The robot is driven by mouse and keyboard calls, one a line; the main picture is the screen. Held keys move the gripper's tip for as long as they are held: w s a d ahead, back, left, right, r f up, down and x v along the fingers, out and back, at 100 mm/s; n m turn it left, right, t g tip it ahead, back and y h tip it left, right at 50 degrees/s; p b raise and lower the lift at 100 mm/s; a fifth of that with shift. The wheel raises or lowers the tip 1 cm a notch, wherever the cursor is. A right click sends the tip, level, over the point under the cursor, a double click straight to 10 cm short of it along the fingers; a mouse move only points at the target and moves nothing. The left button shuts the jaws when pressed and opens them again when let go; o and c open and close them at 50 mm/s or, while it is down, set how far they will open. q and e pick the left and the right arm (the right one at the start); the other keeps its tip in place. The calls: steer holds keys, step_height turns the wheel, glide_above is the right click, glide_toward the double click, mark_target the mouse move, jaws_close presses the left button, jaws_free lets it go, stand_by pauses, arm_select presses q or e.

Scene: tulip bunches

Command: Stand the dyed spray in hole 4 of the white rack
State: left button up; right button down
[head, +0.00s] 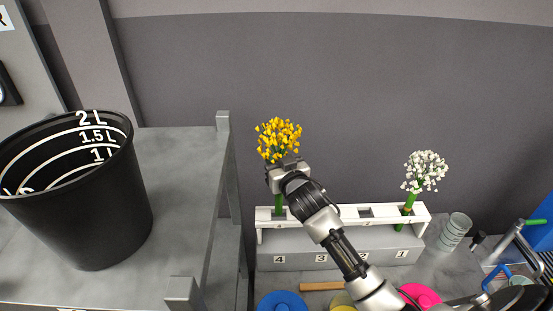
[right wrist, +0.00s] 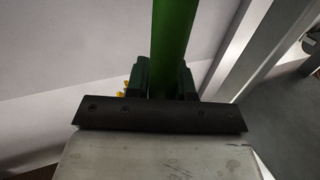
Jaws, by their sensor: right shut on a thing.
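The dyed spray, a yellow flower bunch (head: 279,135) on a green stem, stands upright above the left end of the white rack (head: 340,214). My right gripper (head: 287,168) is shut on its stem just below the blooms. The right wrist view shows the green stem (right wrist: 172,45) between the two dark fingers. The stem's lower part meets the rack top at hole 4, the leftmost; I cannot tell how deep it sits in the hole. A white spray (head: 425,170) stands slightly tilted in hole 1 at the right end. My left gripper is not in view.
A black bucket (head: 85,210) with litre marks stands on the grey bench at left, whose post (head: 223,125) rises near the rack. Grey stacked cups (head: 456,228) stand right of the rack. Blue (head: 282,302) and pink (head: 420,296) round things lie in front.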

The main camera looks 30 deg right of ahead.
step_height(320, 180, down, 9)
steer(key=b, duration=0.6)
steer(key=shift+f, duration=0.5)
stand_by(0.7)
steer(key=c, duration=0.9)
jaws_free()
steer(key=shift+s, duration=0.1)
steer(key=shift+s+a+p, duration=0.15)
steer(key=shift+s+p, duration=0.75)
steer(key=shift+s, duration=1.35)
steer(key=shift+s+a+p, duration=0.1)
steer(key=shift+s+p, duration=0.8)
steer(key=shift+s, duration=1.35)
